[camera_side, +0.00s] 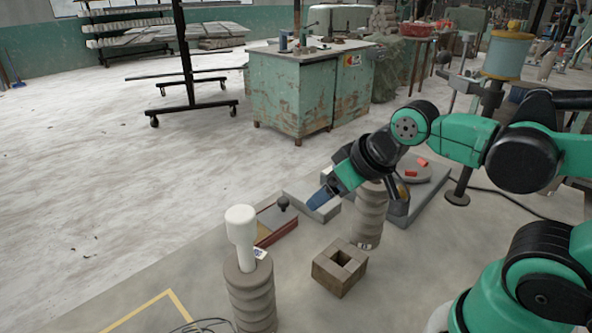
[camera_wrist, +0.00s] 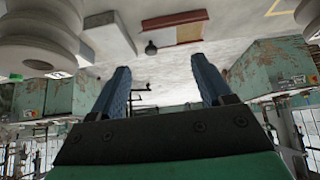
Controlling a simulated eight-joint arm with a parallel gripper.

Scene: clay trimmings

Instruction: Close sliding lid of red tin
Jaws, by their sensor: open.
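The red tin (camera_side: 277,234) lies on the table left of my gripper in the side view. A grey sliding lid (camera_side: 272,217) with a dark knob (camera_side: 283,203) covers part of it. A yellowish strip inside shows at the tin's near-left end, so the lid is partly open. In the wrist view the tin (camera_wrist: 175,20) is at the top, with the knob (camera_wrist: 151,48) beyond and between my fingertips. My gripper (camera_side: 319,199) has blue fingers, is open and empty, and is apart from the knob. It also shows in the wrist view (camera_wrist: 162,74).
A grey block (camera_side: 318,212) lies beside the tin, near my fingers. Ringed columns stand at right (camera_side: 369,220) and in front (camera_side: 252,295), the front one topped by a white piece (camera_side: 241,230). A square holed block (camera_side: 340,270) lies between them. Open table surrounds the tin's left side.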

